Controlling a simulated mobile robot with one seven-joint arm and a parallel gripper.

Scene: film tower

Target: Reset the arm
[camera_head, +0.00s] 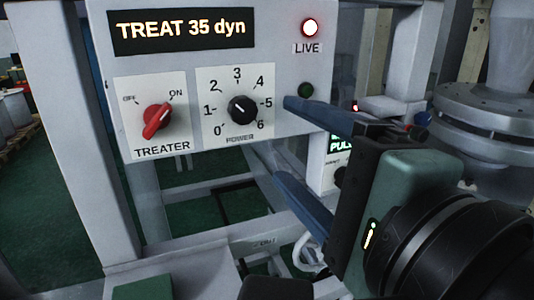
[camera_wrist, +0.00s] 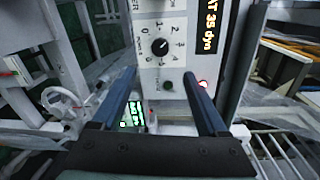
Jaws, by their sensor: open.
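My gripper (camera_head: 283,140) is open and empty, its two blue fingers apart, in front of the right part of a grey control panel (camera_head: 200,60). In the wrist view the gripper (camera_wrist: 160,75) frames the panel between its fingers. The black POWER knob (camera_head: 242,109) sits left of the fingers in the head view, clear of them; it also shows in the wrist view (camera_wrist: 159,47). The red TREATER switch (camera_head: 157,120) is tilted, its upper end toward ON. The display (camera_head: 182,31) reads "TREAT 35 dyn". The LIVE lamp (camera_head: 310,28) is lit.
A dark green button or lamp (camera_head: 306,90) sits close to the upper finger in the head view. A second display (camera_head: 340,145) is partly hidden behind my gripper. Grey frame posts (camera_head: 100,160) stand at left. A large metal flange (camera_head: 485,110) is at right.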

